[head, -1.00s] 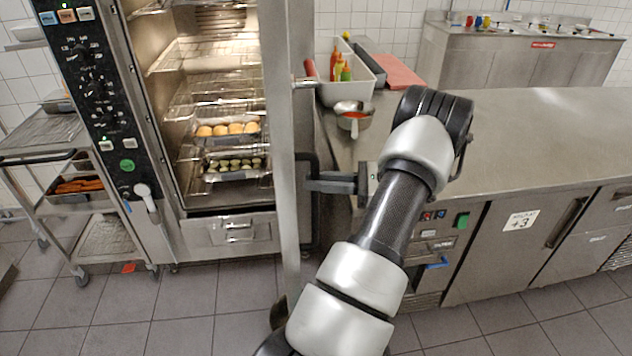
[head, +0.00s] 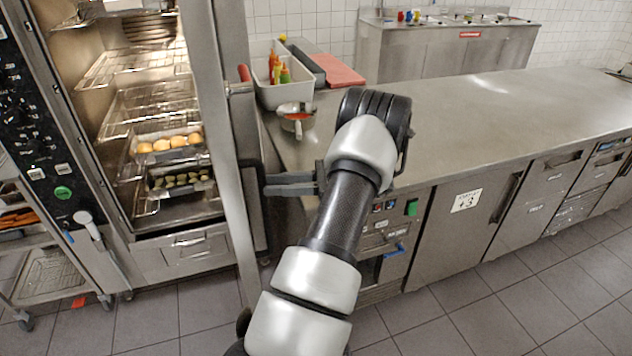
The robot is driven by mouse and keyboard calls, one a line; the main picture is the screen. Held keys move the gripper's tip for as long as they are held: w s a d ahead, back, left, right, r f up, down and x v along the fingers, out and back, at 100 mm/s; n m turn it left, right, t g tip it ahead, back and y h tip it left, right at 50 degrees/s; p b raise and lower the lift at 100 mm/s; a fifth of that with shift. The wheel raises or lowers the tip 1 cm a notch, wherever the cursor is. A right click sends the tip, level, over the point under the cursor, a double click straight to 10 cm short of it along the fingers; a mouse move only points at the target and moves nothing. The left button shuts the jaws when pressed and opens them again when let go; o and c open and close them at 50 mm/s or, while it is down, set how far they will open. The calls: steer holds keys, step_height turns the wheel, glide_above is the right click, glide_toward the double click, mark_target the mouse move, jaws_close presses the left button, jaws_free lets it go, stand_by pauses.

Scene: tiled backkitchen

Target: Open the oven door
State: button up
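The oven (head: 185,252) stands at the left, with its lit inside and racks in plain view. Its door (head: 225,120) stands swung open, seen nearly edge-on as a tall steel strip to the right of the opening. A dark handle (head: 262,235) is on the door's right side. My gripper (head: 268,185) comes from the right, its dark fingers level and close together, tips at the handle. I cannot tell whether they grip it or only touch it.
Racks hold a tray of round buns (head: 170,143) and a tray of green pieces (head: 180,180). A steel counter (head: 450,120) with a white bin of bottles (head: 285,92) and a ladle pot (head: 297,122) is close to the door's right. A trolley (head: 45,275) stands at left. The floor in front is clear.

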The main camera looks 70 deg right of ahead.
steer(key=b+v, duration=0.1)
steer(key=v, duration=1.3)
steer(key=shift+s, duration=0.25)
steer(key=shift+w+d, duration=0.1)
steer(key=shift+d, duration=0.05)
